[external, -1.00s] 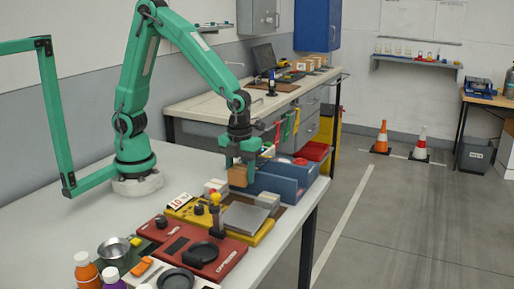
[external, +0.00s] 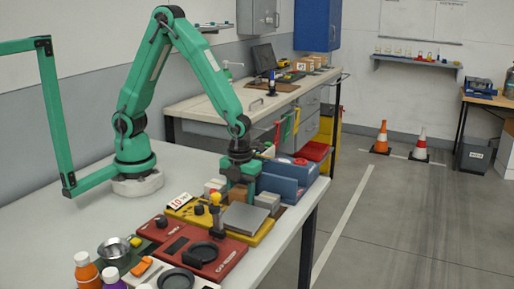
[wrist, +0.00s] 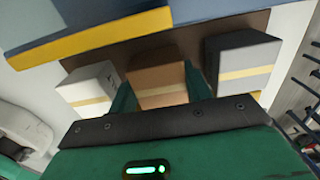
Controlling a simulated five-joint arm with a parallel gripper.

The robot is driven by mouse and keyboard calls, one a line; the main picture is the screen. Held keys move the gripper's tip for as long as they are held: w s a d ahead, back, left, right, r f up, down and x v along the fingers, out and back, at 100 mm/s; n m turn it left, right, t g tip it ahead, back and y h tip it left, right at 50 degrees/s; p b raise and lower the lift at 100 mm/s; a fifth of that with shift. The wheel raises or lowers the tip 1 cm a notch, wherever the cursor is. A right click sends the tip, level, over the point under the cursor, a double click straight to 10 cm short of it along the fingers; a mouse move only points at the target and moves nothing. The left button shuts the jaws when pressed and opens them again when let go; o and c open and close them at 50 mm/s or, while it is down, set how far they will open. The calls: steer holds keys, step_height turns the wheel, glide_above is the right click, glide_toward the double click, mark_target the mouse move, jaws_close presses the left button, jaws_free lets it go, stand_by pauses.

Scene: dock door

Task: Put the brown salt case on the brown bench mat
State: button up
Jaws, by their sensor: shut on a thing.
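The brown salt case (wrist: 158,78) is between the two fingers of my gripper (wrist: 157,97) in the wrist view, with a pale yellow band across it. My gripper is shut on it. In the external view the brown case (external: 238,196) is partly hidden by my gripper (external: 238,188). The dark brown bench mat (wrist: 193,45) shows behind and around the case, and the case is low over it or on it; I cannot tell whether it touches. In the external view the mat is mostly hidden.
A white case (wrist: 88,88) stands left of the brown case and a grey case (wrist: 243,62) right of it, both close to my fingers. A blue bin (external: 285,180) with a yellow edge lies just behind.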

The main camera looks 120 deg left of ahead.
mark_target(241, 189)
steer(key=shift+f, duration=0.15)
steer(key=o, duration=1.1)
steer(key=shift+c, duration=0.2)
step_height(241, 189, up, 12)
steer(key=shift+r, duration=0.2)
stand_by(0.6)
